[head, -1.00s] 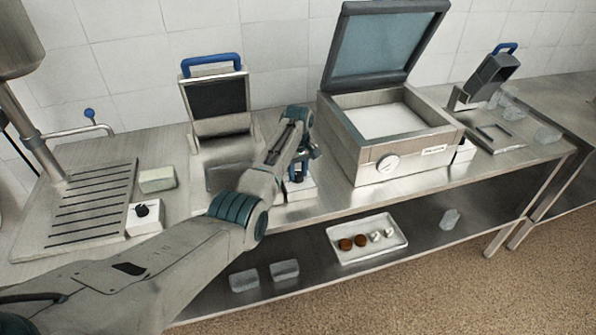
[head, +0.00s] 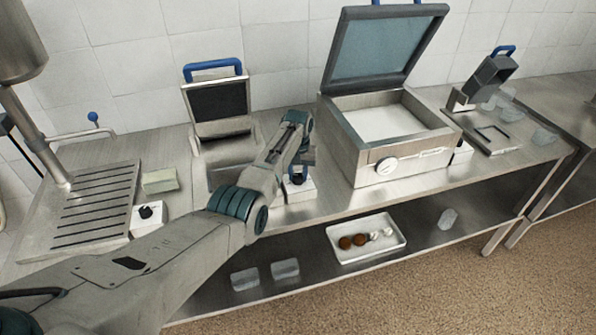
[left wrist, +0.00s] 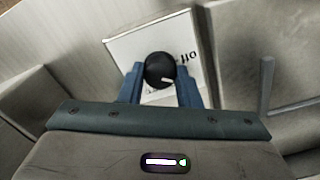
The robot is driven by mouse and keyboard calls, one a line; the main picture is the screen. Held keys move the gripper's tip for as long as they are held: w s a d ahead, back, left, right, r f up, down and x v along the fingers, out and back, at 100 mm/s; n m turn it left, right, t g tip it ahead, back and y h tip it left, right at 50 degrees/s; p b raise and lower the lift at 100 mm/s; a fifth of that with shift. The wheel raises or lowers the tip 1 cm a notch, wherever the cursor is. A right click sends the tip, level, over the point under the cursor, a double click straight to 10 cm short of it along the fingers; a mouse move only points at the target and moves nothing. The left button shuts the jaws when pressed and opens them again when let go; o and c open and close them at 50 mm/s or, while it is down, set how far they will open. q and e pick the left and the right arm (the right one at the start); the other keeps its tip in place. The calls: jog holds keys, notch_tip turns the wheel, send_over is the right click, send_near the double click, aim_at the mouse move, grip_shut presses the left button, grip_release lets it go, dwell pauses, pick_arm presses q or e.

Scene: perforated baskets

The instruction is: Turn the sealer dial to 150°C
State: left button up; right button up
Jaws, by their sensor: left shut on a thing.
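A small white control box (head: 302,190) with a dark dial stands at the bench front, beside the sealer with a blue handle (head: 213,66). My left gripper (head: 298,176) reaches down over this box. The white box face (left wrist: 125,52) carries dark print that is partly hidden; I cannot read the setting. My right gripper is not in view.
A similar white box with a black knob (head: 148,214) stands at the left. A white tray (head: 366,237) with small round items is on the lower shelf.

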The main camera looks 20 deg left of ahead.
pick_arm(q)
jog(key=m+p, duration=0.1)
jog(key=m, duration=0.3)
jog(key=shift+r+m, duration=0.1)
jog(key=shift+m, duration=0.2)
jog(key=m, duration=0.3)
jog(key=shift+m, duration=0.3)
jog(key=m+p, duration=0.1)
jog(key=m, duration=0.3)
jog(key=shift+w+m, duration=0.1)
jog(key=shift+m, duration=2)
jog(key=o, duration=1)
jog(key=shift+c, duration=0.2)
